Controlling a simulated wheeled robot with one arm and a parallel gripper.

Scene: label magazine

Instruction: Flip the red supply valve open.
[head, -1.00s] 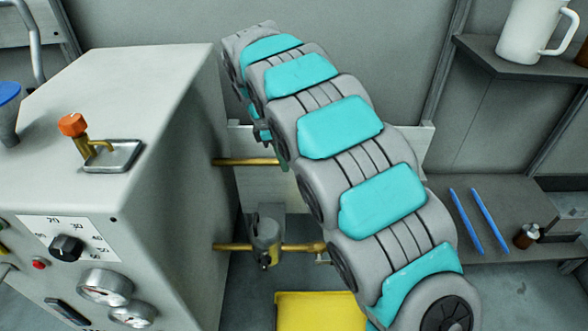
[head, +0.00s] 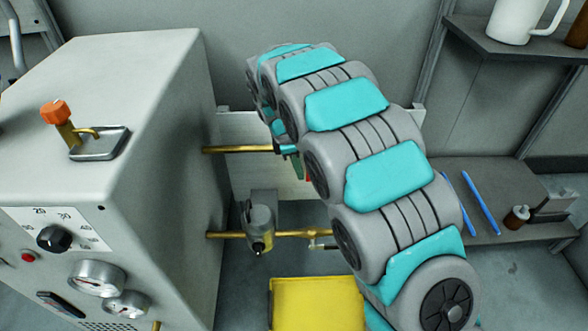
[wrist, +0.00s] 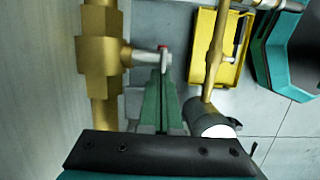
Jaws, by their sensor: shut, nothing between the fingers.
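In the wrist view, a brass valve body (wrist: 97,55) sits on a thick brass pipe, with a short grey stem reaching right. A small red part (wrist: 162,46) shows at the stem's end; most of it is hidden, so I cannot tell the handle's position. My gripper (wrist: 161,75) has green fingers, closed together and empty, with tips just below the stem end; I cannot tell if they touch. In the head view, a bit of red (head: 308,172) shows beside my arm, which hides most of the gripper and valve.
A grey cabinet (head: 110,110) with an orange knob (head: 55,112), dial and gauges stands left. Two brass pipes, upper (head: 238,149) and lower (head: 222,235), run from it, the lower with a grey fitting (head: 260,222). A yellow tray (head: 315,300) is below. Shelves are right.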

